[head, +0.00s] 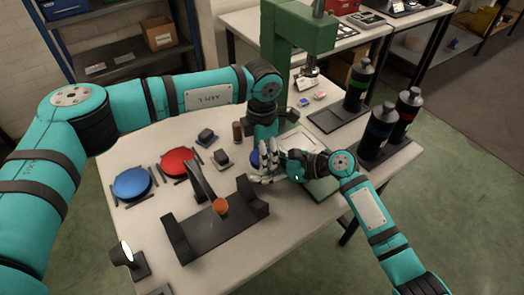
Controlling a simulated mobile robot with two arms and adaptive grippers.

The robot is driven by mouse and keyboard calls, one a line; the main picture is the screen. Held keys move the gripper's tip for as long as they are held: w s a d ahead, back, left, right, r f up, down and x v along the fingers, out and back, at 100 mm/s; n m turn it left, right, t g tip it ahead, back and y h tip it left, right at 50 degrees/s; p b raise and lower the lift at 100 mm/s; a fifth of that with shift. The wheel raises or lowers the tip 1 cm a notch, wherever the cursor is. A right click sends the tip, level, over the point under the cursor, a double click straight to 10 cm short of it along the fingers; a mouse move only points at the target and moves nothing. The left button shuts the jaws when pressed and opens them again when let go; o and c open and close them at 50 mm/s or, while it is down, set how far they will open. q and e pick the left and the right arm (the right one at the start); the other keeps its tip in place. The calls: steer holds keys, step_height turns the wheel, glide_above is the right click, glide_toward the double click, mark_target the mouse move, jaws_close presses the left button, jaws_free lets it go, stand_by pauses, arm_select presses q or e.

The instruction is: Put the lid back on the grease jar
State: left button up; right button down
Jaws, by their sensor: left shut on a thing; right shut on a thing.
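My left gripper (263,158) reaches down from above, shut at the blue thing and mostly hidden. My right gripper (262,174) comes in from the right, low and sideways, with its grey fingers shut at the same spot. The fingers overlap, so I cannot tell the lid from the jar body or which gripper holds which.
A black stand with an orange knob (220,206) lies in front. Red (182,162) and blue (132,184) round dishes are at left. Black bottles (378,130) stand at right. A green press (300,35) rises behind. The front right of the table is clear.

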arm_select(q)
steer(key=m, duration=0.7)
arm_select(e)
steer(key=shift+s, duration=0.1)
arm_select(q)
steer(key=m, duration=0.9)
steer(key=o, duration=1.3)
steer(key=shift+c, duration=0.2)
